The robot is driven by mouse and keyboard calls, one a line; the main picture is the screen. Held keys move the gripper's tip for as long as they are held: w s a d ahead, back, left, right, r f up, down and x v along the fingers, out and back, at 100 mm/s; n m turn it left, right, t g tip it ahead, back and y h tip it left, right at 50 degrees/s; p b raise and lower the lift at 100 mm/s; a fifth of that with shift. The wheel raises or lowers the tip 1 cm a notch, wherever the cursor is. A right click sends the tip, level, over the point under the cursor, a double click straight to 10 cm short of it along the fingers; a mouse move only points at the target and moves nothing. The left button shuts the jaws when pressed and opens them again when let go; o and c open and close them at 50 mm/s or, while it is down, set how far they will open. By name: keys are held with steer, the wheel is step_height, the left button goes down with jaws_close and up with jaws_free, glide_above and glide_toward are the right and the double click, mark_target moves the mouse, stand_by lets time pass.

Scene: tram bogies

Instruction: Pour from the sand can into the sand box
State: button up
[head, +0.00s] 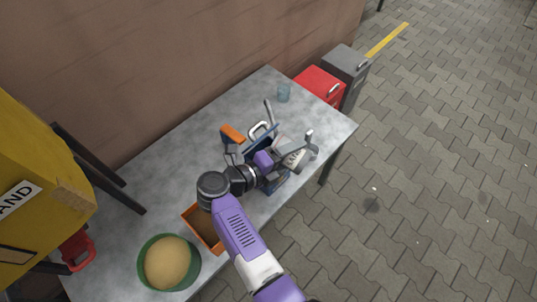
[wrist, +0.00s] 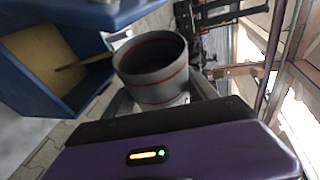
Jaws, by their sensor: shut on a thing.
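My gripper (head: 284,153) is shut on the can's body; the fingers partly show in the wrist view (wrist: 160,97). A blue open-topped box (wrist: 82,98), apparently the sand box, stands beside the can with a pale interior. In the head view my arm hides most of it. I see no sand falling.
A green bowl of sand (head: 143,266) and an orange tray (head: 190,212) stand on the workbench (head: 150,178). Red (head: 318,82) and grey (head: 345,63) bins stand beyond. A yellow labelled container (head: 45,160) is at left.

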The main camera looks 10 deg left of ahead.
stand_by(0.4)
